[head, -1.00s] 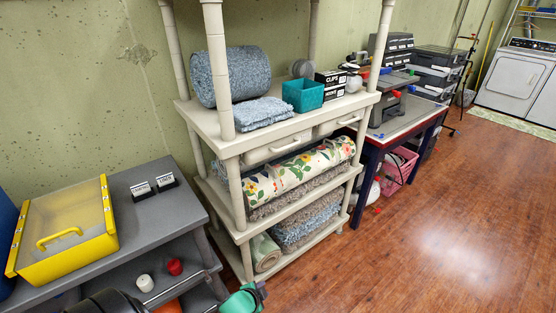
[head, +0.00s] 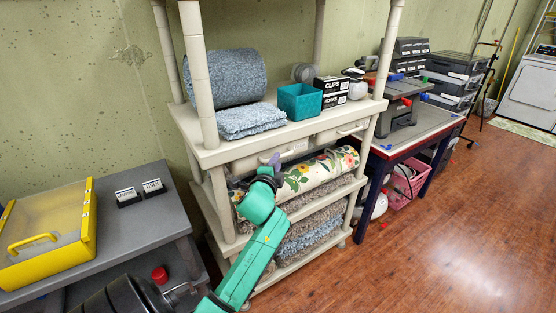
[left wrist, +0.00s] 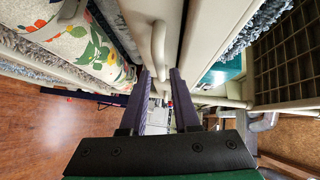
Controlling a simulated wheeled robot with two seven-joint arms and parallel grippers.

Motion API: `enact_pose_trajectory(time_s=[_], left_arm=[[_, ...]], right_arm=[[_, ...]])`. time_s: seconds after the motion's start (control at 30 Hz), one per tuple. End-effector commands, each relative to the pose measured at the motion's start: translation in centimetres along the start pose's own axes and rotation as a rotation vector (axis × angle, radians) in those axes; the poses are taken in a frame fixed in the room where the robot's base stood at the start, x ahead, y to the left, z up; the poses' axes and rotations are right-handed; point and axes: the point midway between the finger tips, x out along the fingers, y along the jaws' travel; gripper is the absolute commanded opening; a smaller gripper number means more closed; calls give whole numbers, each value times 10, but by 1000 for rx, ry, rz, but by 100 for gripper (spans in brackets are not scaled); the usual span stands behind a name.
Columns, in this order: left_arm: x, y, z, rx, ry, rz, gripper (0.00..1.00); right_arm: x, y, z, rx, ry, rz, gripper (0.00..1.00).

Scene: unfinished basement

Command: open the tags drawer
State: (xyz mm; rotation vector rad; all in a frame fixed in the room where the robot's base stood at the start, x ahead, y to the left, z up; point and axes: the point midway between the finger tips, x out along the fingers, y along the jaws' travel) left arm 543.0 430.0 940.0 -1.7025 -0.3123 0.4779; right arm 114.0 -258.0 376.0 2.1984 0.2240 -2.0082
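Two pale drawers sit side by side under the top shelf of the cream shelf unit: a left drawer (head: 246,165) and a right drawer (head: 330,136). Both look shut, and I cannot read a tags label on either. The left drawer's handle (head: 293,150) is a pale bar. My left gripper (head: 270,160) is in front of the left drawer, beside this handle, and hides part of the drawer front. In the left wrist view, the gripper (left wrist: 160,76) has its two purple fingers apart, with a pale handle (left wrist: 158,44) just ahead of the fingertips; contact is unclear. My right gripper is not in view.
The top shelf holds a blue-grey roll (head: 225,78), a folded rug (head: 250,120), a teal bin (head: 300,101) and black boxes (head: 331,92). A floral roll (head: 318,172) lies below the drawers. A grey table (head: 150,215) stands left. The floor at right is clear.

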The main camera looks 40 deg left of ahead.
Motion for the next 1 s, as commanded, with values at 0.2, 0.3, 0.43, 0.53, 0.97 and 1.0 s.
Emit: enact_pose_trajectory(time_s=[0.2,0.3,0.43,0.53,0.97,1.0], left_arm=[[21,1,0,0,0,1,30],[21,1,0,0,1,1,30],[21,1,0,-1,1,1,18],[21,1,0,-1,1,1,0],[21,1,0,-1,1,2,0],[21,1,0,-1,1,2,0]], right_arm=[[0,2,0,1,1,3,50],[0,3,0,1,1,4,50],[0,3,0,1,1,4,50],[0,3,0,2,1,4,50],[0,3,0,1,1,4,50],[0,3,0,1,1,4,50]])
